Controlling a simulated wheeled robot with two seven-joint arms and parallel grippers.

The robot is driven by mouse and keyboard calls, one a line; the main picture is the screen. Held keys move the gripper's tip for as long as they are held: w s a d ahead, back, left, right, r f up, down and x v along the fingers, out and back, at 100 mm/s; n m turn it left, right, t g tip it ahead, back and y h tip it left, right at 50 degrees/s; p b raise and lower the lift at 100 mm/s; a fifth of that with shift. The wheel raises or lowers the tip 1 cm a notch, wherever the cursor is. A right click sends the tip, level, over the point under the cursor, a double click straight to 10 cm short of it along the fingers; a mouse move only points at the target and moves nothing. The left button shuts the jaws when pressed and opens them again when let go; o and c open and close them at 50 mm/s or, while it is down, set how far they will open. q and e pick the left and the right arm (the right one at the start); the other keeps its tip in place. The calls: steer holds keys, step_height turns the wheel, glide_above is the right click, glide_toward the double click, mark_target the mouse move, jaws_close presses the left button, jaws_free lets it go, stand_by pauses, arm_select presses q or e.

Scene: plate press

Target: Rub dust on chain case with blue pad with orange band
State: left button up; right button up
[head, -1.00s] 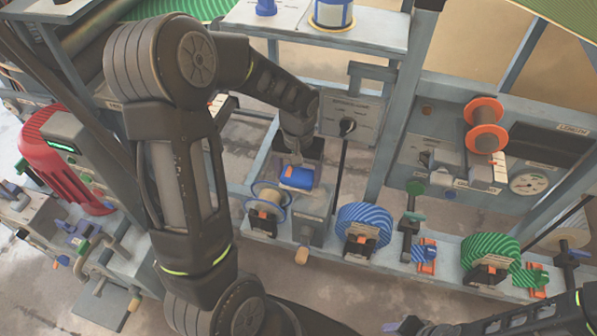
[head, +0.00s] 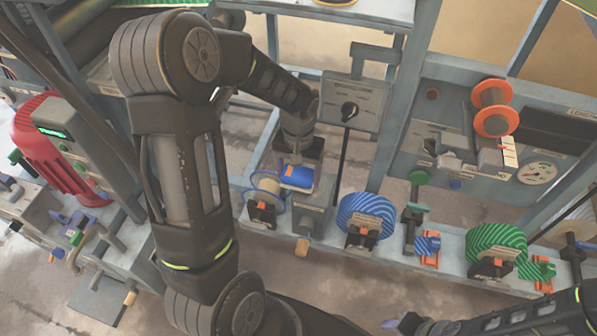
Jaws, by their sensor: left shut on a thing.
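The blue pad with an orange band (head: 297,179) is held by my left gripper (head: 297,162), which points down and is shut on it. The pad is over the back part of a grey box (head: 314,208) on the machine's front ledge, which looks like the chain case. I cannot tell whether the pad touches it. Dust is not clearly visible, and the pad and gripper hide part of the box. My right gripper (head: 408,324) shows only partly at the bottom edge, away from the box; its jaws are unclear.
A blue striped roll (head: 366,215) and a green striped roll (head: 497,243) sit to the right on the ledge. A red motor (head: 45,150) is far left.

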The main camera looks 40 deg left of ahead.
mark_target(330, 187)
arm_select(q)
steer(key=shift+f+b, duration=0.8)
steer(key=shift+f, duration=0.25)
steer(key=shift+w+d+r, duration=0.1)
steer(key=shift+w+d, duration=0.15)
steer(key=shift+d, duration=0.4)
steer(key=shift+w+d, duration=0.2)
steer(key=shift+d, duration=0.45)
steer(key=shift+w+d+r, duration=0.1)
steer(key=shift+w+d, duration=0.15)
steer(key=shift+d, duration=0.4)
steer(key=shift+w+d+f+b, duration=0.1)
steer(key=shift+w+d+b, duration=0.1)
steer(key=shift+d, duration=0.45)
steer(key=shift+w+d+f+b, duration=0.15)
steer(key=shift+w+d, duration=0.1)
steer(key=shift+d, duration=0.45)
steer(key=shift+w+d+r+b, duration=0.1)
steer(key=shift+w+d+b, duration=0.1)
steer(key=shift+d, duration=0.45)
steer(key=shift+w+a, duration=0.15)
steer(key=shift+w, duration=0.55)
steer(key=shift+w+a, duration=0.1)
